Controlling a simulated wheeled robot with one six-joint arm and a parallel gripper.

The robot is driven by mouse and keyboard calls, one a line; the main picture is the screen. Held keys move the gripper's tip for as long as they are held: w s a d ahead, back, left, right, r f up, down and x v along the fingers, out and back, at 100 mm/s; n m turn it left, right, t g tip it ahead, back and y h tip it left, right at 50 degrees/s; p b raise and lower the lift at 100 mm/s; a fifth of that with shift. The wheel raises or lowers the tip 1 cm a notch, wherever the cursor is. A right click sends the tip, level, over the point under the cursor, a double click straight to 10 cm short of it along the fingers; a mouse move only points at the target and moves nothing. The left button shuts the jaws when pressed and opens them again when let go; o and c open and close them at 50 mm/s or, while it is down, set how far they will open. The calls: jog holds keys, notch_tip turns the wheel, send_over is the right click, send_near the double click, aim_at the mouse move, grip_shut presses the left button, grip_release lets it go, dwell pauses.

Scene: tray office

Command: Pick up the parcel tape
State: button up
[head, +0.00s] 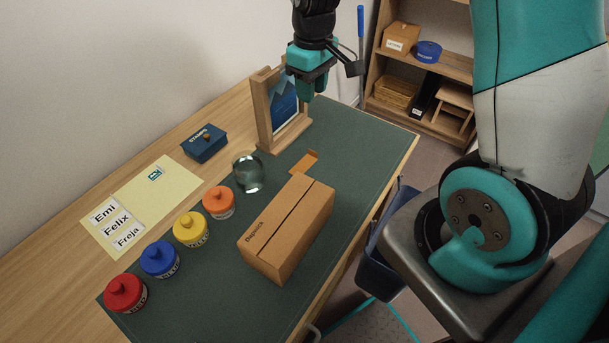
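I cannot make out a clear roll of parcel tape in the head view. A small flat orange-brown piece (305,162) shows just behind the cardboard box (288,228); I cannot tell whether it is the tape or a flap of the box. The closed box has "Dispatch" on its side and stands on the dark green desk mat (340,150). My gripper (306,92) points down above the far part of the desk, beside the framed picture and apart from the box.
A wooden-framed picture (265,112) stands close to my gripper. A clear glass object (248,172), a blue stamps box (205,143), and red (125,293), blue (161,259), yellow (191,229) and orange (219,202) lidded pots occupy the desk. A shelf (440,70) stands behind.

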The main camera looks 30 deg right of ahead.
send_over(312, 155)
notch_tip(312, 155, down, 12)
jog(key=shift+r, duration=0.1)
jog(key=shift+a+f+p, duration=0.1)
jog(key=shift+f+p, duration=0.4)
jog(key=shift+f, duration=2.7)
grip_shut()
